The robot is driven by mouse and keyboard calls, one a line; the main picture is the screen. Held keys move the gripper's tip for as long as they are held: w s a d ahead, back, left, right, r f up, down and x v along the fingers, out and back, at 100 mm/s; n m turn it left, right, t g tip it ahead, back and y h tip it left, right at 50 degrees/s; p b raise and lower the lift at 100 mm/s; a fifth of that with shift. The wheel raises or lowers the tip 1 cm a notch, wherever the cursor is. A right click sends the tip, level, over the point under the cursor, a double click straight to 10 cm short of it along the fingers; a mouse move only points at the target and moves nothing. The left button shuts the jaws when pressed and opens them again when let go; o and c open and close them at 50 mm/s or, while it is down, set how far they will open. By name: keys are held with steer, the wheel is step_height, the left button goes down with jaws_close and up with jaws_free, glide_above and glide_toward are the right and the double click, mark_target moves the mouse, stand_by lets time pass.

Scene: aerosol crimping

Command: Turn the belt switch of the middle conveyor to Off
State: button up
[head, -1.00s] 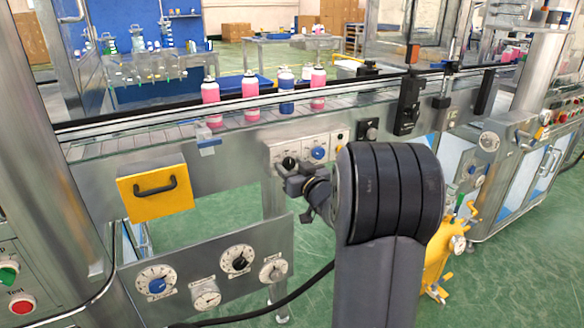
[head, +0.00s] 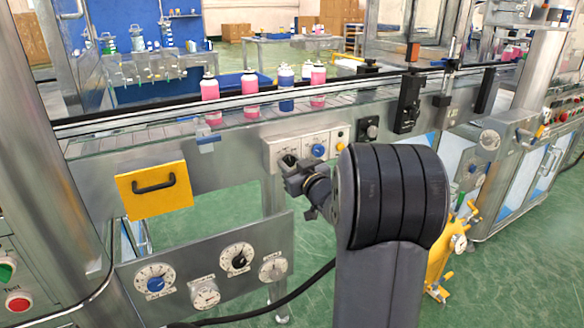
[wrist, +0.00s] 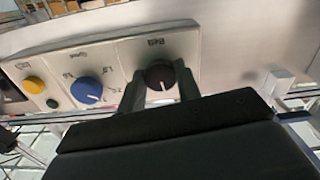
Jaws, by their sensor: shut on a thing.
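The belt switch is a black rotary knob (wrist: 160,75) with a white pointer line, on a light grey control box (head: 270,152) on the front of the middle conveyor (head: 236,160). In the wrist view its pointer line runs toward the bottom of the picture. My gripper (wrist: 156,88) has one finger on each side of the knob and is shut on it. In the head view my gripper (head: 289,167) covers part of the knob. A blue knob (wrist: 87,90) sits beside it on the same box.
A yellow button (wrist: 33,85) and a small dark button are farther along the box. A yellow drawer with a black handle (head: 154,190) and a dial panel (head: 200,265) lie left and below. Pink and blue cans (head: 250,86) stand on the belt.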

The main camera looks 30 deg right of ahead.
steer(key=n+b, duration=0.2)
steer(key=n, duration=0.2)
steer(key=shift+f+b, duration=0.1)
steer(key=shift+b, duration=0.2)
steer(key=shift+n+b, duration=1)
steer(key=shift+n, duration=1)
steer(key=o, duration=1)
steer(key=s+p, duration=0.1)
steer(key=s, duration=0.4)
steer(key=s+p, duration=0.1)
steer(key=s, duration=0.5)
steer(key=shift+d, duration=0.2)
